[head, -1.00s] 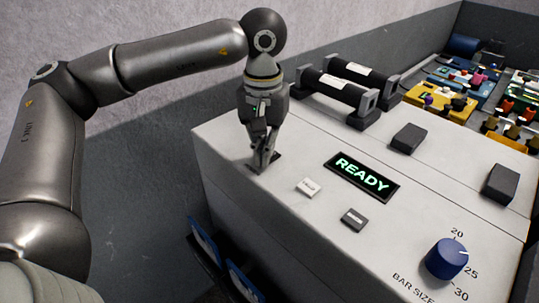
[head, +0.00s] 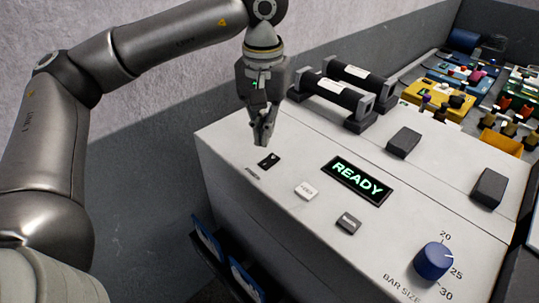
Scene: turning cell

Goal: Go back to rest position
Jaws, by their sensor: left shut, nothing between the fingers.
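My left gripper (head: 262,143) is shut and empty. It points down above the back left part of a light grey machine top (head: 300,135), apart from the surface. Just below its fingertips is a small black button (head: 269,160). A white button (head: 306,190) and a dark grey button (head: 348,223) sit in line with it toward the front right. A display (head: 358,180) beside them reads READY in green. My right gripper is not in view.
Two black bar handles (head: 345,95) rise from the machine's back edge. Two dark blocks (head: 404,142) and a blue knob (head: 434,261) marked BAR SIZE stand on the top. Colourful tooling (head: 450,97) fills the back right. A grey wall (head: 140,150) is behind my left arm.

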